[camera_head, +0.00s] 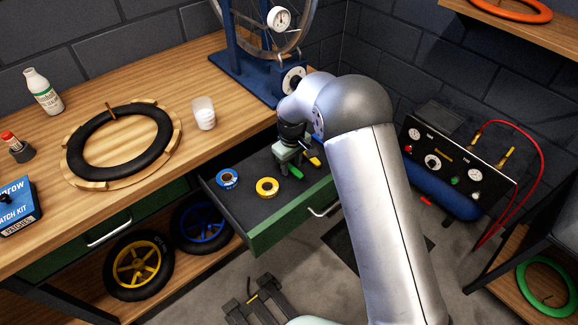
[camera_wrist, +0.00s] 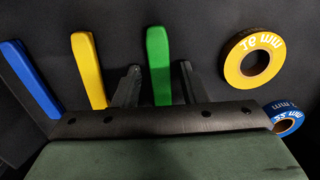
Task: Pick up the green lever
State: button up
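The green lever (camera_wrist: 159,62) lies in the open drawer, in the middle of the wrist view. In the head view a bit of the green lever (camera_head: 296,172) shows beside my gripper (camera_head: 287,170). In the wrist view my gripper (camera_wrist: 159,86) is open, with one dark finger on each side of the green lever. A gap shows on both sides of the lever. The lever's near end is hidden behind the gripper body. I cannot tell how far the fingertips are above the drawer floor.
The drawer (camera_head: 262,237) also holds a yellow lever (camera_wrist: 87,68), a blue lever (camera_wrist: 28,77), a yellow tape roll (camera_wrist: 254,57) and a blue tape roll (camera_wrist: 284,117). The yellow lever is left of my left finger. A white cup (camera_head: 204,114) stands on the bench above.

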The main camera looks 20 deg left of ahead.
grip_shut()
jog(key=shift+r, duration=0.15)
